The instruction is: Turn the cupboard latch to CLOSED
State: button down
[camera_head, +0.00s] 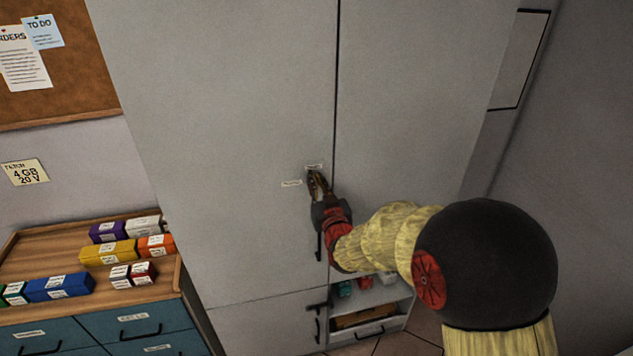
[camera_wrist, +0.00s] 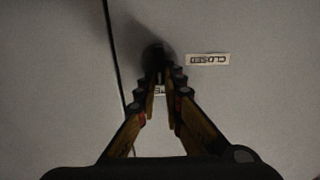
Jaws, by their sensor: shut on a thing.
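The tall grey cupboard (camera_head: 230,110) has a dark seam between its upper doors. My gripper (camera_head: 316,180) is at the left door, beside this seam. In the wrist view, my gripper (camera_wrist: 160,82) has its fingers converging on the dark latch (camera_wrist: 157,52) and shut on it. A CLOSED label (camera_wrist: 207,59) reads upside down right of the latch; the same small label (camera_head: 291,183) lies left of it in the head view. Another label (camera_head: 314,167) is just above the latch, partly hidden between my fingers in the wrist view. The fingers obscure the latch's exact angle.
A wooden-topped drawer unit (camera_head: 70,235) with several coloured boxes stands at left. A black handle (camera_head: 319,245) hangs below my gripper. An open lower shelf (camera_head: 385,303) holds small items. A corkboard (camera_head: 60,95) hangs at upper left.

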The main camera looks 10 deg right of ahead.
aim_at(307, 181)
jog(key=shift+f+n+b, duration=0.1)
jog(key=shift+n+b, duration=0.2)
jog(key=shift+b, duration=0.2)
jog(key=n+b, duration=0.4)
jog(key=a+f+n+b, duration=0.1)
jog(key=n+b, duration=0.4)
jog(key=a+n+b, duration=0.1)
jog(key=n+b, duration=0.3)
jog(key=b, duration=0.1)
jog(key=shift+f, duration=0.25)
jog(key=shift+f+n+b, duration=0.15)
jog(key=shift+n+b, duration=0.4)
jog(key=shift+n, duration=0.5)
jog(key=shift+f+n+b, duration=0.1)
jog(key=shift+n+b, duration=0.4)
jog(key=shift+n, duration=0.55)
jog(key=c, duration=2.1)
grip_release()
jog(key=shift+o, duration=0.9)
jog(key=shift+s, duration=0.1)
